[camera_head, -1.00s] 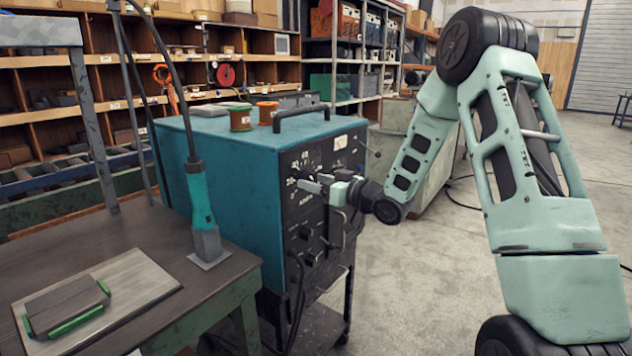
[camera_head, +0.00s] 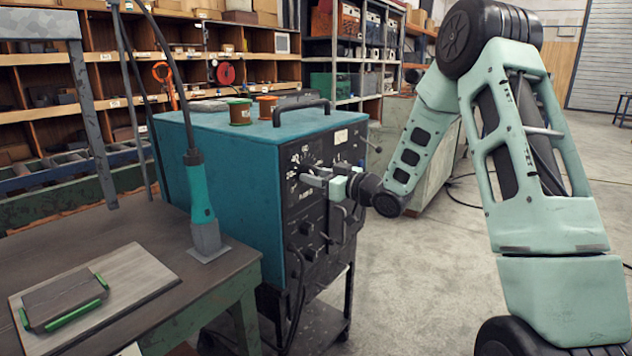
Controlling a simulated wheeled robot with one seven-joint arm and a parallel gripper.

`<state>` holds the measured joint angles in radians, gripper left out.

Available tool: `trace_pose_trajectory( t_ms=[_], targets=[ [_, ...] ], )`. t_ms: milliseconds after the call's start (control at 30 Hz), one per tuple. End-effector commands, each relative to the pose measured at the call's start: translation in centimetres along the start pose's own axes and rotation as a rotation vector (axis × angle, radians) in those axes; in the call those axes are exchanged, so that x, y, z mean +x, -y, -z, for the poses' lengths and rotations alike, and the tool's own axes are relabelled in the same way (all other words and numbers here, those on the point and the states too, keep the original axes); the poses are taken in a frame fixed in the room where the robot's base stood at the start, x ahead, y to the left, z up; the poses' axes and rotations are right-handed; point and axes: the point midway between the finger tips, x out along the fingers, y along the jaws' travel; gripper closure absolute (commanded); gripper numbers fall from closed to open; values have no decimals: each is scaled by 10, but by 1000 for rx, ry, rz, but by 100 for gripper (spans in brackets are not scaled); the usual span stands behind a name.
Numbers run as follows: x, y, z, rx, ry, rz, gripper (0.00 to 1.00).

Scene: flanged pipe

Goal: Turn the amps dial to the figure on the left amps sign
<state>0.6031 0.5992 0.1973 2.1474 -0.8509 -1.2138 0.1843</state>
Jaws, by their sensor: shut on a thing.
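The teal welding machine (camera_head: 215,170) has a black front panel seen at a steep angle. The amps dial (camera_head: 304,163), with white figures around it, is high on that panel, and its knob is mostly hidden by my fingers. My gripper (camera_head: 310,178) reaches in from the right at the dial and is shut on the knob. The dial's pointer and exact setting cannot be read. I cannot make out a left amps sign or its figure.
A workbench (camera_head: 150,225) with a plate and a teal torch (camera_head: 200,200) stands at the left. Two wire spools (camera_head: 240,112) and a black handle (camera_head: 300,110) are on the machine's top. More knobs and cables are lower on the panel.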

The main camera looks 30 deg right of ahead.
Motion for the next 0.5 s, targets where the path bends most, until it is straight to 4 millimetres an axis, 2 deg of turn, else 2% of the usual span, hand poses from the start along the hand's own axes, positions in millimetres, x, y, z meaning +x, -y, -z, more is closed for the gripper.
trace_pose_trajectory(
  t_ms=[33,500],
  targets=[
    [0,0,-5,-35,0,1,86],
    [0,0,-5,-396,-1,0,86]
  ],
)
